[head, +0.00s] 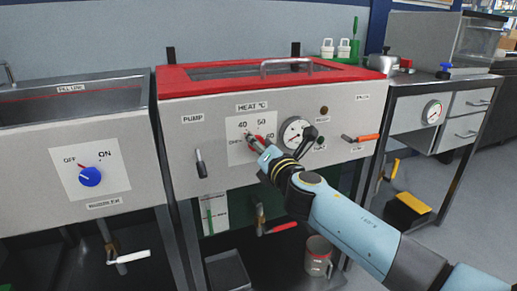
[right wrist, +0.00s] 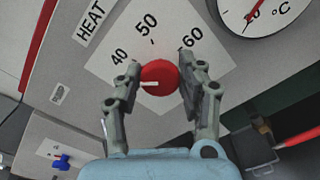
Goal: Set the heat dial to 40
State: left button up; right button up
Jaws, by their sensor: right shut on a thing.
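The heat dial is a round red knob (right wrist: 160,77) with a white pointer mark, on a white scale plate (head: 238,151) under the "HEAT °C" label. In the right wrist view 40, 50 and 60 are readable around it. The pointer faces left, a little below the direction of the 40, toward the left finger. My right gripper (right wrist: 161,88) is shut on the dial, one finger on each side; it also shows in the head view (head: 256,143). The OFF mark is partly visible in the head view. My left gripper is not in view.
A temperature gauge (head: 295,132) sits right of the dial. A pump lever (head: 200,163) is to the left. The red-topped bath (head: 225,88) has a metal handle (head: 287,65) above. A blue knob (head: 90,177) is on the left unit, and an orange-handled valve (head: 366,138) is at right.

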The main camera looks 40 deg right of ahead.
jog(key=m+b, duration=0.1)
jog(key=m, duration=0.2)
jog(key=shift+f, duration=0.1)
dwell(0.4)
jog(key=o, duration=1.1)
jog(key=shift+d, duration=0.1)
jog(key=shift+o, duration=0.2)
jog(key=v, duration=1.2)
